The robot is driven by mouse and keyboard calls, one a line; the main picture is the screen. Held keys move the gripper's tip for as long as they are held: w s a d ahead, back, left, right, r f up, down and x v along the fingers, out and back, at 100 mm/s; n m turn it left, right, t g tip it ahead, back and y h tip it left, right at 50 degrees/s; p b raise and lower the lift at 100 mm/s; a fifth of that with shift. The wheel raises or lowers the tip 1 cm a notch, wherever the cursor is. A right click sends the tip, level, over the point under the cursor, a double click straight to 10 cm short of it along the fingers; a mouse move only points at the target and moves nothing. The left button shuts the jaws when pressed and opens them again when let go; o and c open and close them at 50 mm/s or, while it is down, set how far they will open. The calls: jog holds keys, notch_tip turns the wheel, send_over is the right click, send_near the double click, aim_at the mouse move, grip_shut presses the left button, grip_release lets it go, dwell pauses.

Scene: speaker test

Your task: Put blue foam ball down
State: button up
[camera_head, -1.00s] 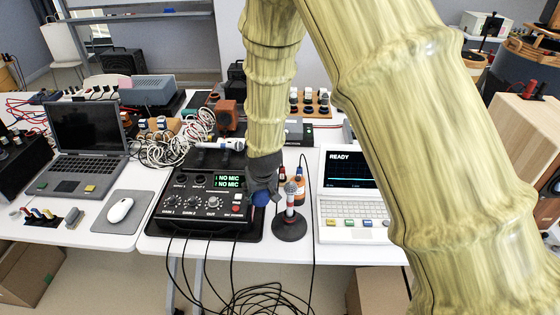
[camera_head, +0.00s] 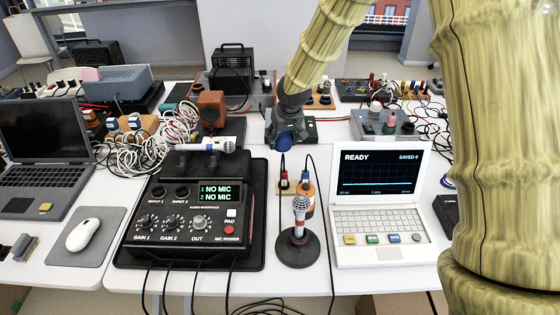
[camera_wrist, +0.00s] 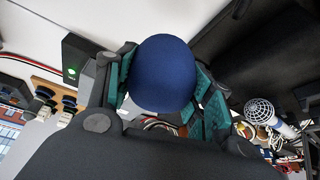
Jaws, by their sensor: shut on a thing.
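The blue foam ball (camera_wrist: 163,74) is a dark blue round ball between the green-padded fingers of my gripper in the wrist view. In the head view the ball (camera_head: 284,141) shows small at the tip of my gripper (camera_head: 285,130), partly hidden by it. My gripper is shut on the ball and holds it above the table (camera_head: 262,136), behind the microphone on its stand and between the audio interface and the laptop-like analyser.
A black audio interface (camera_head: 185,220) reads NO MIC. A microphone (camera_head: 300,207) stands upright on a round base. A white analyser (camera_head: 382,190) shows READY. A second microphone (camera_head: 225,147) lies behind the interface. Cables and boxes crowd the back.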

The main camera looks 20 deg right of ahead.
aim_at(285, 145)
jog(key=shift+f, duration=4.1)
jog(key=o, duration=0.5)
jog(key=shift+f, duration=0.1)
jog(key=shift+c, duration=0.2)
jog(key=v, duration=1.2)
jog(key=shift+s, duration=0.1)
